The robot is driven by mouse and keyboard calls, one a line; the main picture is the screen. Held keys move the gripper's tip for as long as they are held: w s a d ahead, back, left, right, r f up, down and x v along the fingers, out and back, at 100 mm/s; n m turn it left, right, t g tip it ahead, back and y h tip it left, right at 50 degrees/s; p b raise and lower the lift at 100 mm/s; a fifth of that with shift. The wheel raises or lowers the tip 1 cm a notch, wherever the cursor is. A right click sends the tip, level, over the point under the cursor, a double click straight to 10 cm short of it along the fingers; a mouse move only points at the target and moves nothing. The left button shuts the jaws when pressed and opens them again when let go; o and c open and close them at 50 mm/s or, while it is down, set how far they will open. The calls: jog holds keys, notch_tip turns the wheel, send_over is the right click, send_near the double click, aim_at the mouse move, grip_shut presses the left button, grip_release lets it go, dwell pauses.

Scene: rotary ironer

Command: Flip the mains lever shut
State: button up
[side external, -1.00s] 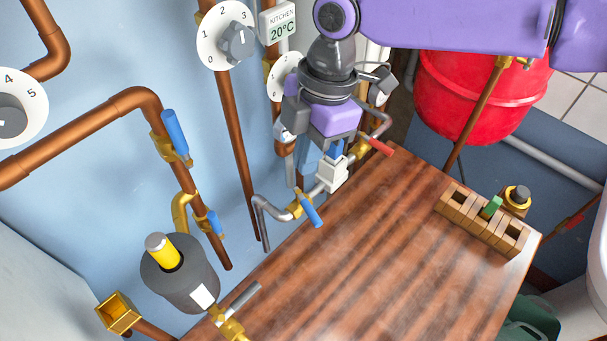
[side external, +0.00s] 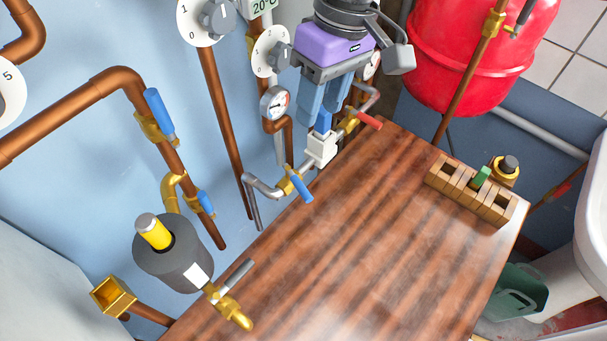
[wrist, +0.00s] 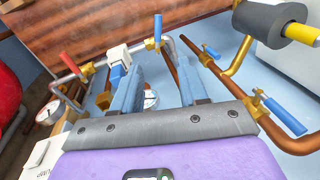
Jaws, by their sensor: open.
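No label marks one lever as the mains lever, so I cannot tell which it is. A white block (side external: 321,148) with a blue upper part (side external: 323,121) sits on the metal pipe at the table's far left edge. My gripper (side external: 316,113) is open above it, fingers pointing down. In the wrist view my gripper (wrist: 162,72) shows its fingers apart, one close to the white block (wrist: 118,54); contact is unclear. A red lever (side external: 369,122) is to the block's right and a blue lever (side external: 301,188) to its lower left. Another blue lever (side external: 159,111) is on the copper pipe.
A round gauge (side external: 275,103) and dials (side external: 270,52) crowd the wall beside my gripper. A grey cylinder (side external: 172,254) stands lower left. A slotted wooden block (side external: 470,188) is at the table's right. The wooden tabletop (side external: 340,250) is otherwise clear.

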jog(key=m, duration=0.2)
send_near(302, 185)
jog(key=f, duration=0.2)
jog(key=a+f, duration=0.1)
jog(key=f, duration=0.2)
jog(key=s+f, duration=0.1)
jog(key=f, duration=0.2)
jog(key=shift+a, duration=0.25)
jog(key=shift+w, duration=0.1)
grip_shut()
